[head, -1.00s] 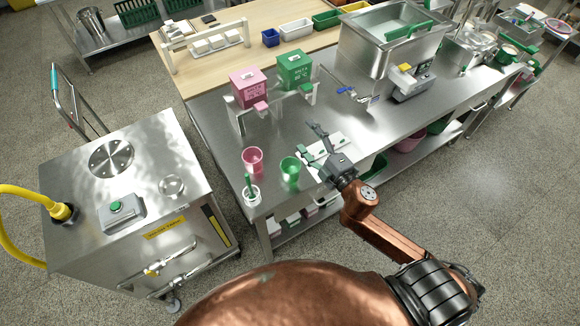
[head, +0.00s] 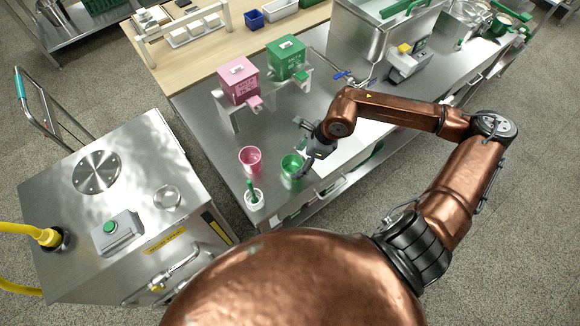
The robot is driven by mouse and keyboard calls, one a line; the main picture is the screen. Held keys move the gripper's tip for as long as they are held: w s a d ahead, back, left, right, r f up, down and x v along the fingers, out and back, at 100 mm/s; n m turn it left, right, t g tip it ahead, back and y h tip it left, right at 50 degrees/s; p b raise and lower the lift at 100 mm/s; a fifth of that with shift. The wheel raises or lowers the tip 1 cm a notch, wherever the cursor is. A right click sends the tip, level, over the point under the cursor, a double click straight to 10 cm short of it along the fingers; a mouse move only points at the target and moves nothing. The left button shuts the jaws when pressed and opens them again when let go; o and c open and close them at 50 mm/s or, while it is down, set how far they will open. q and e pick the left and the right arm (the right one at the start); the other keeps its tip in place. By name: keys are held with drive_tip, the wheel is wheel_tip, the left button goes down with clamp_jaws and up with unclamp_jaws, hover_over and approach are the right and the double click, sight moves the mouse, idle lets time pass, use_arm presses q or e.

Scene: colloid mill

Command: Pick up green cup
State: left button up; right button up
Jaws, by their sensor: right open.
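The green cup (head: 291,166) stands upright on the steel table (head: 212,122), near its front edge. My right gripper (head: 303,150) is open and close to the cup's right side, with its fingers pointing left toward the cup. I cannot tell whether a finger touches the cup. Part of the cup's right side is hidden by the gripper. My left gripper is not in view.
A pink cup (head: 250,158) stands just left of the green cup. A white holder (head: 254,199) with a green-handled tool is in front. Pink (head: 238,82) and green (head: 287,58) dispenser boxes stand behind. A steel machine (head: 110,190) is at left.

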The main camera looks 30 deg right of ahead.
sight(292, 168)
drive_tip(key=shift+w+a+f, duration=0.1)
drive_tip(key=shift+a+f, duration=0.05)
drive_tip(key=shift+f, duration=0.3)
drive_tip(key=x, duration=0.3)
drive_tip(key=shift+w+a+f, duration=0.15)
drive_tip(key=shift+f, duration=0.05)
drive_tip(key=shift+w+a+f, duration=0.1)
drive_tip(key=shift+f, duration=0.3)
drive_tip(key=shift+a+f, duration=0.1)
drive_tip(key=shift+f, duration=0.1)
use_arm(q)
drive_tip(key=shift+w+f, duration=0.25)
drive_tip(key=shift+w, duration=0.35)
use_arm(e)
drive_tip(key=shift+c, duration=0.3)
drive_tip(key=c, duration=0.6)
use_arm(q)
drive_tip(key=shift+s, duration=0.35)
use_arm(e)
drive_tip(key=c, duration=0.7)
